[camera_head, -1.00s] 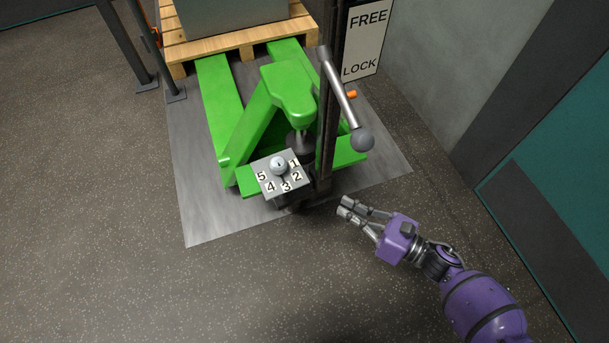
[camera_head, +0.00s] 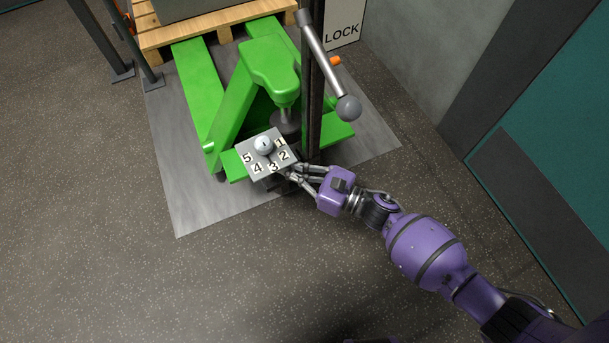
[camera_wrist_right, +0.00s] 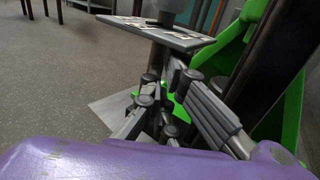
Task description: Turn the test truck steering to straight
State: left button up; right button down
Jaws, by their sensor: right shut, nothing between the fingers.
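The green test truck (camera_head: 197,90) stands on a grey floor plate. At its front is a small grey plate (camera_head: 263,160) numbered 1 to 5, with a pale ball knob (camera_head: 264,145) near its back edge. The knob's shaft also shows in the wrist view (camera_wrist_right: 170,12). My right gripper (camera_head: 292,172) is shut and empty, at the near right edge of the numbered plate. In the wrist view its fingers (camera_wrist_right: 172,100) lie just below the plate (camera_wrist_right: 150,33). Whether they touch anything is unclear. The truck's wheels are hidden. My left gripper is out of view.
A dark upright post (camera_head: 314,100) stands right beside the numbered plate. A metal lever with a grey ball end (camera_head: 348,107) leans out from it. A LOCK sign (camera_head: 342,34) is behind. A loaded wooden pallet (camera_head: 235,17) sits at the back. The floor in front is clear.

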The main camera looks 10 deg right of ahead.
jog(key=shift+w+a, duration=0.25)
jog(key=shift+a, duration=0.2)
jog(key=shift+w+a+m+t+h, duration=0.1)
jog(key=shift+a+m+t+h, duration=0.3)
jog(key=shift+a+m+t, duration=0.25)
jog(key=shift+a, duration=0.1)
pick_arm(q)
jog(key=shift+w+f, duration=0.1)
